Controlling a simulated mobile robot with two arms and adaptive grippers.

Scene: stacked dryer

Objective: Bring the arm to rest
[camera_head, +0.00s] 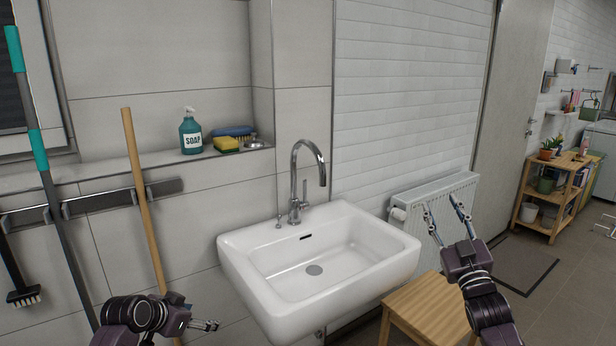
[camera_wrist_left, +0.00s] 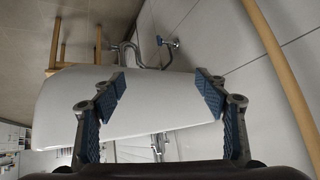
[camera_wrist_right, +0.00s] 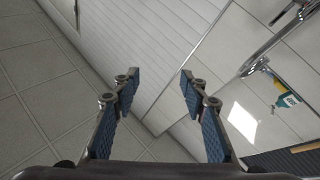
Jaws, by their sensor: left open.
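My left gripper (camera_head: 208,325) is low in the head view, left of the white sink (camera_head: 243,257). In the left wrist view its jaws (camera_wrist_left: 161,84) are apart and empty, with the sink's white side (camera_wrist_left: 150,122) beyond them. My right gripper (camera_head: 442,204) is raised to the right of the sink, in front of the radiator (camera_head: 455,188) in the picture. In the right wrist view its jaws (camera_wrist_right: 159,79) are apart, with only wall and floor beyond them.
A wooden stool (camera_head: 425,308) stands below the right arm, beside the sink. A wooden pole (camera_head: 141,200) and a teal-and-grey pole (camera_head: 60,215) stand at the left wall. A soap bottle (camera_head: 190,135) is on the ledge.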

